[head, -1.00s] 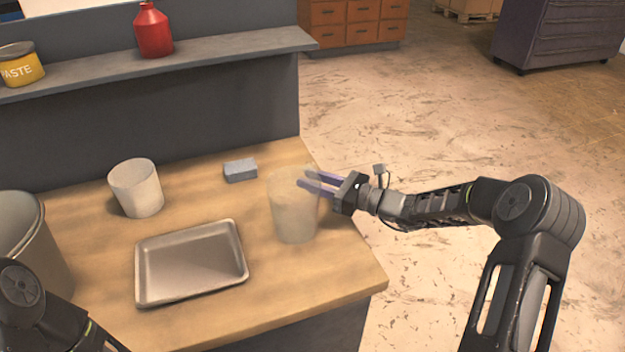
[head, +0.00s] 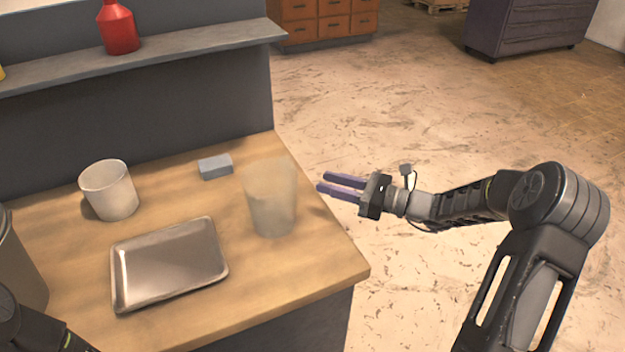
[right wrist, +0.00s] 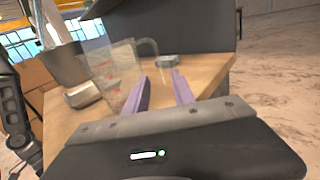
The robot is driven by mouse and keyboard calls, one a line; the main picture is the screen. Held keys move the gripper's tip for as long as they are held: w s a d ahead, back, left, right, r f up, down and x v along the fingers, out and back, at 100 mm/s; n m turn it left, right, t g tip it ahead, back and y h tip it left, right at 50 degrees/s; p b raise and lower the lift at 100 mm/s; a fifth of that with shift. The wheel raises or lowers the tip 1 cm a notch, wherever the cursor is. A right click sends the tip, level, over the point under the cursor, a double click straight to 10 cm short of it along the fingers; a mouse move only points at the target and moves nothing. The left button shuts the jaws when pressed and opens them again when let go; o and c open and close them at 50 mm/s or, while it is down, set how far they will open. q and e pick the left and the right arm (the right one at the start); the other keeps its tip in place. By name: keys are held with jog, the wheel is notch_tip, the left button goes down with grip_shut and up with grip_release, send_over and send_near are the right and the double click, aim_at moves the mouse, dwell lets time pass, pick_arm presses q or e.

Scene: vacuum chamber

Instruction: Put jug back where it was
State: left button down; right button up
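The jug (head: 270,200), clear and see-through, stands upright on the wooden worktop near its right edge. In the right wrist view the jug (right wrist: 118,72) stands ahead and to the left of my fingers, with its handle showing. My right gripper (head: 322,183) is open and empty, just right of the jug and apart from it. Its two purple fingers (right wrist: 162,85) show a gap between them in the right wrist view. Part of my left arm shows at the bottom left in the head view; its gripper is out of view.
A metal tray (head: 168,262) lies left of the jug. A whitish cup (head: 108,190) and a small grey block (head: 215,166) stand behind. A large bucket (head: 20,265) is at the left. A shelf (head: 200,53) holds a red bottle (head: 118,28). Open floor lies right.

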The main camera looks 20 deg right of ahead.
jog(key=shift+s+d, duration=0.35)
jog(key=shift+s, duration=0.05)
dwell(0.6)
